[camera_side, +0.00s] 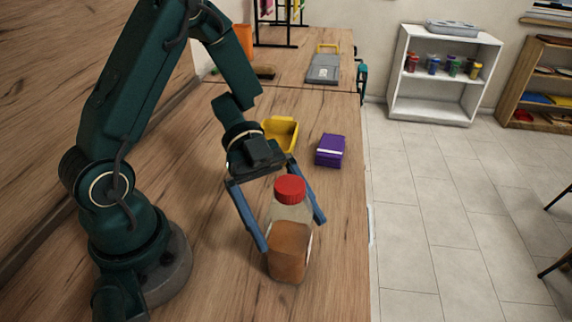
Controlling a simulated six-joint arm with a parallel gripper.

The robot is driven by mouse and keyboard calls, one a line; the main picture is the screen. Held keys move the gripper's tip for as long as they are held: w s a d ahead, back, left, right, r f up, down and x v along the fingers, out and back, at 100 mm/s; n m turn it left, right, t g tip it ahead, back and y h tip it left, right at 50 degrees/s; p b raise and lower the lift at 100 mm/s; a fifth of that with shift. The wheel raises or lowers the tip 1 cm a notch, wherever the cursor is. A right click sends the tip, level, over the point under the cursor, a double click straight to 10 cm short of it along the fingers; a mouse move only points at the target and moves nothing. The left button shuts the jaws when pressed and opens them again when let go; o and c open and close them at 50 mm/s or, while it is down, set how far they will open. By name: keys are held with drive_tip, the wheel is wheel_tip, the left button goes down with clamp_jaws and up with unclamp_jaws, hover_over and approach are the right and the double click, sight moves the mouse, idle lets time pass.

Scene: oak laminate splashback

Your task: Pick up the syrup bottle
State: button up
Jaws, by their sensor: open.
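The syrup bottle (289,250) stands upright on the wooden counter, near its front right part. It has a red cap (290,189), a clear upper body and brown contents in the lower part. My gripper (294,235) is open, with two long blue fingers angled down toward the bottle. One finger is at the bottle's left and the other at its upper right. The bottle appears between the fingers, but I cannot tell whether either finger touches it. Part of the left finger overlaps the bottle's edge in the picture.
Behind the gripper lie a yellow bin (281,133) and a purple box (330,151). Farther back are a grey clipboard-like item (322,69) and a black rack (277,43). The counter's right edge (367,220) is close to the bottle. Wood around the bottle is clear.

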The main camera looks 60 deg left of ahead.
sight(303, 248)
drive_tip(key=x, duration=0.4)
drive_tip(key=shift+d+r, duration=0.1)
clamp_jaws()
drive_tip(key=shift+r, duration=0.15)
